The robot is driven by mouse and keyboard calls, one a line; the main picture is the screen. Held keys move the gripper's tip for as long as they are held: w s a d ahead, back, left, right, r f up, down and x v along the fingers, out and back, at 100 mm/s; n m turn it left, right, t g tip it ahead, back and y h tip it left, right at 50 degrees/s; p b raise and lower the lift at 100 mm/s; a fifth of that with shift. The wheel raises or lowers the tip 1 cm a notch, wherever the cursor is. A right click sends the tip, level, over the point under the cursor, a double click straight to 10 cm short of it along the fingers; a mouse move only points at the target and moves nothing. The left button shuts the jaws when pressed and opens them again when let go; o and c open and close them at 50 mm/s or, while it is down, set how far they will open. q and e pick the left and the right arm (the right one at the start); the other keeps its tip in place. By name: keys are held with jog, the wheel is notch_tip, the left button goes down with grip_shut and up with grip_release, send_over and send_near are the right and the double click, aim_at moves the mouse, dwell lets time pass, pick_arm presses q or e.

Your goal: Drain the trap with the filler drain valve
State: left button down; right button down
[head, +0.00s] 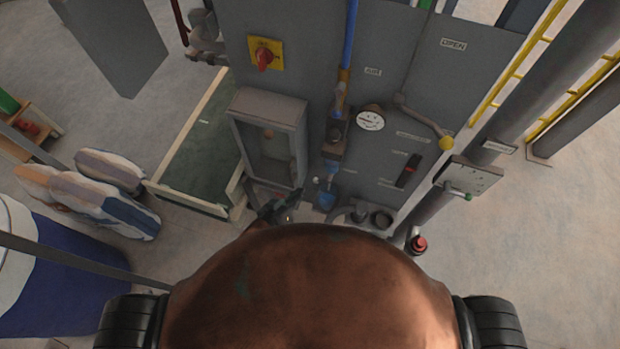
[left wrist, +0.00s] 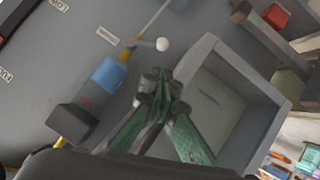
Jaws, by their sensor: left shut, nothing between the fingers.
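A blue-bodied unit, likely the trap (head: 325,199), sits low on the front of the grey cabinet, below a dark block and a blue pipe. In the left wrist view the blue body (left wrist: 108,76) has a brass fitting and a short lever with a white ball knob (left wrist: 162,44), which looks like the drain valve. My left gripper (head: 284,207) is low, to the left of the blue unit. In the left wrist view my left gripper (left wrist: 160,82) is shut and empty, its fingertips near the knob and apparently apart from it. My right gripper is not in view.
An open grey box (head: 270,107) stands left of the blue unit; its rim (left wrist: 245,72) is close beside my left fingers. A gauge (head: 371,120), a yellow-knobbed lever (head: 446,143) and a red switch (head: 264,57) are on the cabinet. Sacks (head: 95,192) lie left.

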pick_arm(q)
jog(key=x, duration=0.9)
jog(key=shift+w+f, duration=0.2)
jog(key=shift+w, duration=0.1)
jog(key=shift+f, duration=0.1)
